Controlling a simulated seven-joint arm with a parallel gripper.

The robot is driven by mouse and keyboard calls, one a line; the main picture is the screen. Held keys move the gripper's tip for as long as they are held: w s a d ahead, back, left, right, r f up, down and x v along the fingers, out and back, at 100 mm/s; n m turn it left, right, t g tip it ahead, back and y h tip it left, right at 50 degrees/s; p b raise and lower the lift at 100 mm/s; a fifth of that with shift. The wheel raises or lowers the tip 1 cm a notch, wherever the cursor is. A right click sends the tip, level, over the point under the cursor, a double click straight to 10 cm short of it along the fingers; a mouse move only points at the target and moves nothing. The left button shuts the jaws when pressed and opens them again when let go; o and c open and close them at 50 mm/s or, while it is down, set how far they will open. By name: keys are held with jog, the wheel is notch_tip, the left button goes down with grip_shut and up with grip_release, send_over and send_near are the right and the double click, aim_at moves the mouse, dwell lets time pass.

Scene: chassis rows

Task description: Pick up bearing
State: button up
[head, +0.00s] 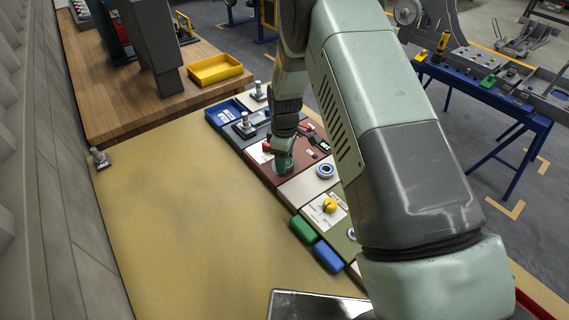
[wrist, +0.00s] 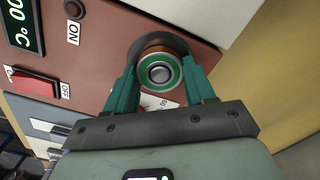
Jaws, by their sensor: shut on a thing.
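Whether the bearing still touches that plate is unclear. In the head view my gripper (head: 284,166) points down over the red-brown panel, and the bearing is mostly hidden there.
The panel carries a temperature display (wrist: 24,27) and a red switch (wrist: 34,84). The tan tabletop (head: 190,220) to the left is mostly clear.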

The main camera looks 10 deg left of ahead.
notch_tip(320, 180, up, 10)
jog(key=shift+f, duration=0.25)
jog(key=shift+c, duration=0.3)
jog(key=shift+f, duration=4.6)
jog(key=o, duration=1.3)
